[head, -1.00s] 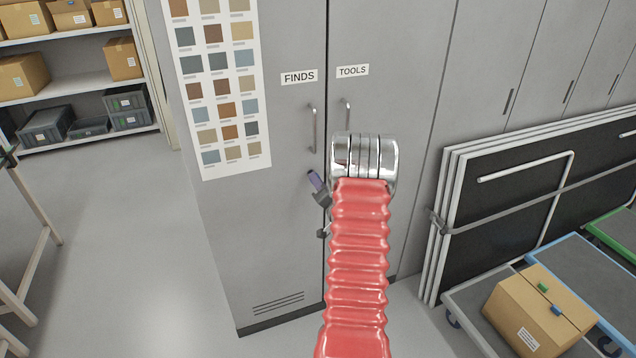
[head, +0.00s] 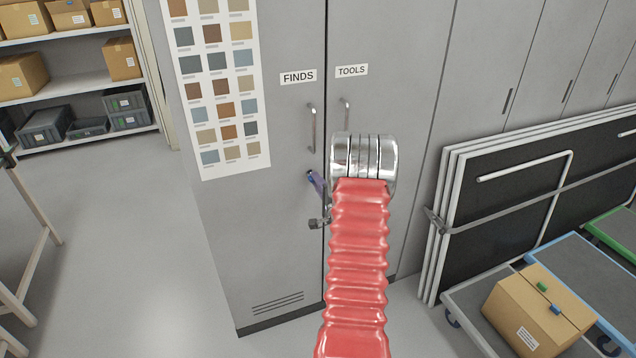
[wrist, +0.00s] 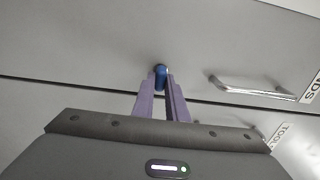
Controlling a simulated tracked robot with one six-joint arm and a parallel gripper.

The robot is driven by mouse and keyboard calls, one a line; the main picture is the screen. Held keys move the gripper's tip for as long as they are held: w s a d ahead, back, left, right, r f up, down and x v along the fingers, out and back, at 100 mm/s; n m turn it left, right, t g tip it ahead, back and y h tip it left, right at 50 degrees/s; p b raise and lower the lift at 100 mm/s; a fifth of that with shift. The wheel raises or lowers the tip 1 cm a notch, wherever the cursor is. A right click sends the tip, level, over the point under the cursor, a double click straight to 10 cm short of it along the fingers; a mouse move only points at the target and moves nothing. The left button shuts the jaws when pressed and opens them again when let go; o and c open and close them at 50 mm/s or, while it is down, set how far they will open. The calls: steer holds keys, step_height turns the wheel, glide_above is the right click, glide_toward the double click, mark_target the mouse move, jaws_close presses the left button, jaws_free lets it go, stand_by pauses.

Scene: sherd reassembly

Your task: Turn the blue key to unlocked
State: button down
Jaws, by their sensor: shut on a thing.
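The blue key (wrist: 160,72) shows in the wrist view as a small rounded blue bow on the grey FINDS door (wrist: 120,45), close to the seam between the two doors. The purple fingers of my gripper (wrist: 161,82) are closed on it from both sides. In the head view my gripper (head: 314,179) is at the FINDS door (head: 270,220), below its handle, and is partly hidden behind my red arm sleeve. The key is hard to make out there. No lock marking is readable, so I cannot tell the key's turned position.
The FINDS door handle (head: 312,128) is just above my gripper, and the TOOLS handle (head: 347,113) is right of it. Framed panels (head: 540,190) and a cart with a cardboard box (head: 525,305) stand at the right.

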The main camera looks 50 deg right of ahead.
steer(key=shift+s+d+f, duration=0.15)
steer(key=shift+s+f, duration=0.05)
steer(key=c, duration=2.1)
jaws_free()
steer(key=o, duration=0.3)
steer(key=shift+w+r, duration=0.1)
steer(key=shift+w, duration=0.05)
steer(key=shift+o, duration=0.2)
steer(key=shift+a, duration=0.2)
steer(key=v, duration=1.3)
steer(key=shift+s, duration=0.4)
steer(key=shift+a, duration=0.1)
